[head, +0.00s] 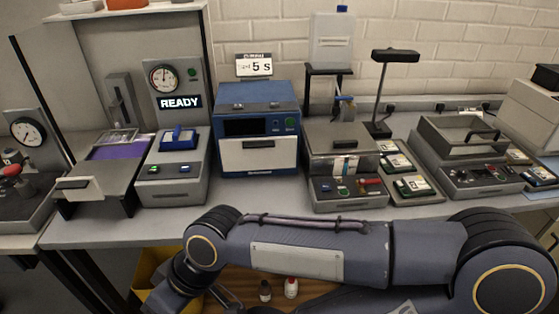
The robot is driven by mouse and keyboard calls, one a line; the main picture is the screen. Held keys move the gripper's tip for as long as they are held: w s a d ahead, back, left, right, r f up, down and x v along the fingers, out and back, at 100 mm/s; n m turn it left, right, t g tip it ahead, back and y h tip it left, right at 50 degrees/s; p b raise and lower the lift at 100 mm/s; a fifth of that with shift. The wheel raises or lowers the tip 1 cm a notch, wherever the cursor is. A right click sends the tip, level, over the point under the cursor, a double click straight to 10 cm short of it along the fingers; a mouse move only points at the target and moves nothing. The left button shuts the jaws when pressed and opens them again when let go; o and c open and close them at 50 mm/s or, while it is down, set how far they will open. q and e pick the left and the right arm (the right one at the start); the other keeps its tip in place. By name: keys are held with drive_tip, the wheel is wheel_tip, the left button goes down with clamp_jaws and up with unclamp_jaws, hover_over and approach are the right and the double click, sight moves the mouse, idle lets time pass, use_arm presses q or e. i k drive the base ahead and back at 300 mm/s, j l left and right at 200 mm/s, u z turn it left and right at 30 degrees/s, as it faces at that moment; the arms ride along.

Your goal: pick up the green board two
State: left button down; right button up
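Small boards with green parts lie on grey trays right of the middle of the bench: one at the back (396,161) and one in front (415,185). I cannot read any number on them, so I cannot tell which is board two. More small boards (539,173) lie at the far right beside a grey machine. One of my arms comes in from the right and crosses the front of the bench, its far end bending down at the lower left. Its gripper is not clearly visible. My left gripper is not in view. No board is seen held.
A grey press-like machine (347,190) stands left of the front boards, and a black lamp (394,57) rises behind them. A blue box machine (257,130) and a READY station (178,140) are further left. A lidded grey machine (470,178) stands right. Below are a yellow bin (146,273) and small bottles (291,288).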

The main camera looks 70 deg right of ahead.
sight(411, 187)
drive_tip(key=z, duration=3.55)
drive_tip(key=u, duration=1.15)
drive_tip(key=i+l+u, duration=0.1)
drive_tip(key=l, duration=0.25)
drive_tip(key=i+l+u, duration=0.15)
drive_tip(key=l, duration=0.25)
drive_tip(key=i+l+u, duration=0.1)
drive_tip(key=l, duration=0.3)
drive_tip(key=i+l+u, duration=0.15)
drive_tip(key=l, duration=0.25)
drive_tip(key=i+l+u, duration=0.1)
drive_tip(key=l, duration=0.3)
